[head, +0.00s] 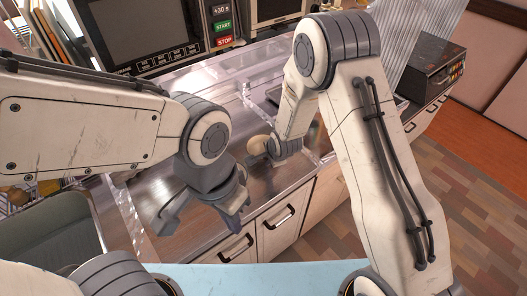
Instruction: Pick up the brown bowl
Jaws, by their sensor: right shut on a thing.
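The brown bowl (257,144) is a small tan rounded shape above the metal counter in the middle of the head view, partly hidden by my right gripper. My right gripper (268,150) points down to the left of its forearm and is shut on the bowl. I cannot tell whether the bowl touches the counter. My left gripper (203,220) is lower and to the left, over the counter's front part, with its fingers spread wide and nothing between them.
The metal counter (215,85) is mostly clear behind the grippers. A microwave (150,35) stands at the back left. A dark appliance (428,65) stands at the right. A grey sink or tray (50,215) is at the lower left. Cabinet doors (280,222) face the front.

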